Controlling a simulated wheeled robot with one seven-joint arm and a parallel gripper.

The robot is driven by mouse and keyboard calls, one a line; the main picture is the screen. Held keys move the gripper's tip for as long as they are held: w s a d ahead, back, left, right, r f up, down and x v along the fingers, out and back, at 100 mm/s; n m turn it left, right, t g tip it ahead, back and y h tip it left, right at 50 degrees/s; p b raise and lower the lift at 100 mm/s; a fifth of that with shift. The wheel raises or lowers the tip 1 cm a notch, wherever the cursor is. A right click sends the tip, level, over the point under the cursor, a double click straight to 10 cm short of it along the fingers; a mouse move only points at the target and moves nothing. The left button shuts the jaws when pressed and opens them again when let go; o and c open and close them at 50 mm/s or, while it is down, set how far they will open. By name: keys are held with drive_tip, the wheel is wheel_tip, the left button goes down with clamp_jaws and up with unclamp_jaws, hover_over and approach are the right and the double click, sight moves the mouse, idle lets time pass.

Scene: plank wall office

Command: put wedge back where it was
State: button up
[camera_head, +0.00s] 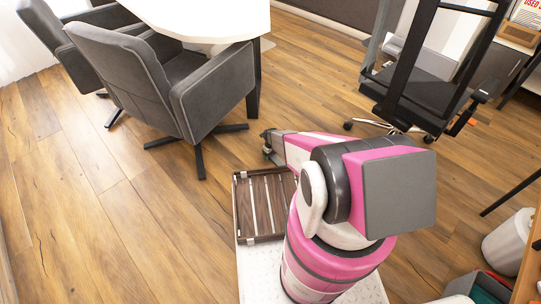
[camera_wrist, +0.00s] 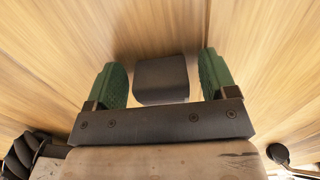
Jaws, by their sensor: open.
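In the wrist view a small dark grey block, which looks like the wedge (camera_wrist: 161,80), sits between the two green fingers of my gripper (camera_wrist: 164,84). A narrow gap shows on each side of it, so the fingers are apart from it. Wooden floor shows around and beyond it, with a soft shadow at its far side. How high the wedge is above the floor, I cannot tell. In the head view my gripper (camera_head: 269,148) is low over the floor, just beyond the tray. I cannot make out the wedge there.
A dark brown slatted tray (camera_head: 239,208) lies on my white base. A grey armchair (camera_head: 160,80) and a white table (camera_head: 210,18) stand at the upper left. A black-framed office chair (camera_head: 415,95) is at the upper right. Open wooden floor (camera_head: 100,200) lies to the left.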

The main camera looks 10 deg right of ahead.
drive_tip(key=s+d+r+n, duration=0.1)
drive_tip(key=s+r+n, duration=0.25)
drive_tip(key=r, duration=0.85)
drive_tip(key=s+r+n, duration=0.3)
drive_tip(key=r+n, duration=0.2)
drive_tip(key=r, duration=0.6)
drive_tip(key=s+d+r+n, duration=0.1)
drive_tip(key=s+r+n, duration=0.3)
drive_tip(key=r, duration=0.8)
drive_tip(key=s+d+r+n, duration=0.1)
drive_tip(key=s+r+n, duration=1.4)
drive_tip(key=r, duration=0.4)
drive_tip(key=shift+r+n, duration=0.35)
drive_tip(key=shift+n, duration=0.3)
drive_tip(key=shift+s+d, duration=0.1)
